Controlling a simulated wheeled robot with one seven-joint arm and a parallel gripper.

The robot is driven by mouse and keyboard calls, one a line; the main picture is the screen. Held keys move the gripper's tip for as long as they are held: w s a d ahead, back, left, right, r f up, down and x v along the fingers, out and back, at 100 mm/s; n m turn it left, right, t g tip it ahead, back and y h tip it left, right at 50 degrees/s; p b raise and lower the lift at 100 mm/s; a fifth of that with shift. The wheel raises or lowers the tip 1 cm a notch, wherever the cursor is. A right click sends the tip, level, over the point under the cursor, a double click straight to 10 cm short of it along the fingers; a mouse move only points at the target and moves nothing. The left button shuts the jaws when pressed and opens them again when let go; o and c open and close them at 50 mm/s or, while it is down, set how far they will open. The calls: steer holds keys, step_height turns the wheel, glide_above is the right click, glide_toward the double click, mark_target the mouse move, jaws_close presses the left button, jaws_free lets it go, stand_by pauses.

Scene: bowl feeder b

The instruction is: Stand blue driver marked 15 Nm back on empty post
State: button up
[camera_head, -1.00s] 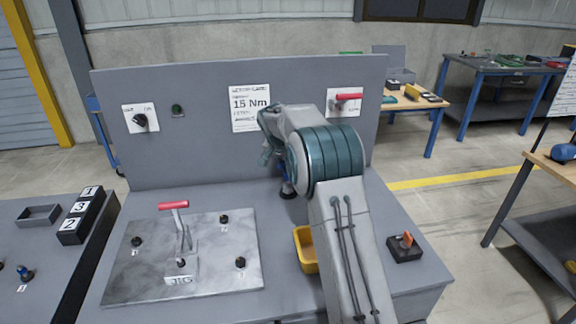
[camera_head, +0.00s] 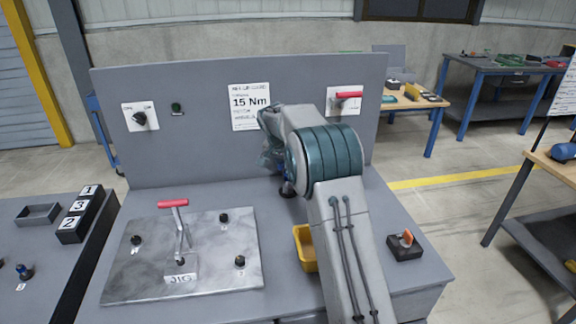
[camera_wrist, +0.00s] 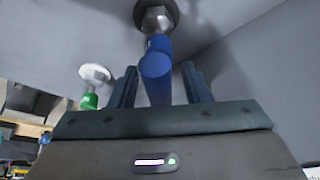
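The blue driver (camera_wrist: 155,75) stands between the two fingers of my gripper (camera_wrist: 160,75) in the wrist view. A gap shows beside the right finger; the left finger is very close to the driver, and contact there cannot be told. The fingers look open around it. The driver's far end meets a silver fitting (camera_wrist: 157,18) on a dark round base; whether it is fully seated cannot be told. In the head view my gripper (camera_head: 274,158) is mostly hidden behind my arm, above the bench near the back panel. The driver's marking is not readable.
A green driver (camera_wrist: 89,101) stands on a pale base beside the blue one. The back panel carries a 15 Nm card (camera_head: 251,107). The jig plate (camera_head: 183,255) with a red-handled clamp lies left, a yellow bin (camera_head: 305,248) and orange switch box (camera_head: 405,246) right.

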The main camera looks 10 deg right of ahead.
steer(key=shift+f, duration=0.1)
steer(key=b+v, duration=0.1)
steer(key=v, duration=1.2)
steer(key=shift+s+a+r, duration=0.1)
steer(key=shift+s+r, duration=0.15)
steer(key=shift+r, duration=0.2)
steer(key=s+d+f+n+y, duration=0.1)
steer(key=s+f+n, duration=0.1)
steer(key=s, duration=1.1)
steer(key=s+d+f+n+y, duration=0.1)
steer(key=s+f+n, duration=0.2)
steer(key=s, duration=1)
steer(key=s+d+f+n, duration=0.1)
steer(key=s+f+n, duration=0.1)
steer(key=s, duration=1.2)
steer(key=shift+d+f+n+g+y, duration=0.2)
steer(key=shift+f+n+g+y, duration=0.15)
steer(key=shift+f, duration=0.4)
steer(key=shift+s, duration=0.1)
